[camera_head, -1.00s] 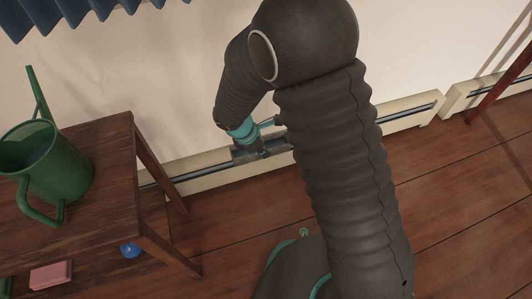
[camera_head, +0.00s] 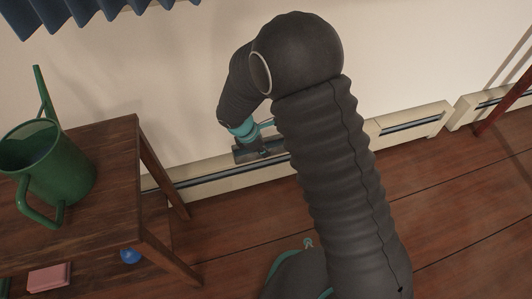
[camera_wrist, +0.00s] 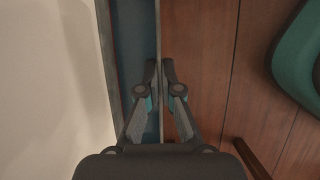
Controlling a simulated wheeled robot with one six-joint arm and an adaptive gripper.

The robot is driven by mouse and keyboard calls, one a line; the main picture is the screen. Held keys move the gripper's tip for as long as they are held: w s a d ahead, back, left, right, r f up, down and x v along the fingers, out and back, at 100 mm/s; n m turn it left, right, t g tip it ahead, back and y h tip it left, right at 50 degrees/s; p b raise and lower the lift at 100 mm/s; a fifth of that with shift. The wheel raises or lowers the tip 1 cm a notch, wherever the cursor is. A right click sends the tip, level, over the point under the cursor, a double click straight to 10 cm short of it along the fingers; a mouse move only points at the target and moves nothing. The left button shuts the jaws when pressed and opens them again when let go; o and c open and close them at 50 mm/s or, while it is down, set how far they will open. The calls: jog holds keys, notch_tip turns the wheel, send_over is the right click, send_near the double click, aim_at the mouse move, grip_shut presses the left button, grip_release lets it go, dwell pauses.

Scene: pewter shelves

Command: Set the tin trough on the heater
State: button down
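The tin trough (camera_head: 243,156) is a grey, narrow, open-topped piece at the heater's top in the head view. The wrist view shows its long blue-grey inside (camera_wrist: 132,40). My gripper (camera_wrist: 160,68) has one finger on each side of the trough's thin wall, close together, and is shut on it. In the head view my gripper (camera_head: 262,152) reaches down at the trough, and my arm hides its right part. The heater (camera_head: 215,186) is a long, low cream baseboard unit with a dark slot along the wall. I cannot tell whether the trough touches it.
A dark wooden table (camera_head: 110,150) stands left of the trough, with a green watering can (camera_head: 65,180) on it. A pink block (camera_head: 49,277) and a blue round thing (camera_head: 130,256) are lower down. Wooden floor (camera_head: 225,235) is open before the heater. A blue curtain (camera_head: 90,10) hangs above.

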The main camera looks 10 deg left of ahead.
jog(key=shift+w+a+f+b, duration=0.25)
jog(key=shift+w+a+f, duration=0.2)
jog(key=shift+w, duration=0.2)
jog(key=shift+w+a+f+b, duration=0.25)
jog(key=shift+w+a+f, duration=0.1)
jog(key=shift+w+f, duration=0.25)
jog(key=shift+f+b, duration=0.55)
jog(key=shift+f, duration=0.6)
jog(key=c, duration=1.2)
grip_release()
jog(key=shift+c, duration=0.2)
jog(key=v, duration=1.2)
jog(key=shift+w+m, duration=0.1)
jog(key=shift+m, duration=0.2)
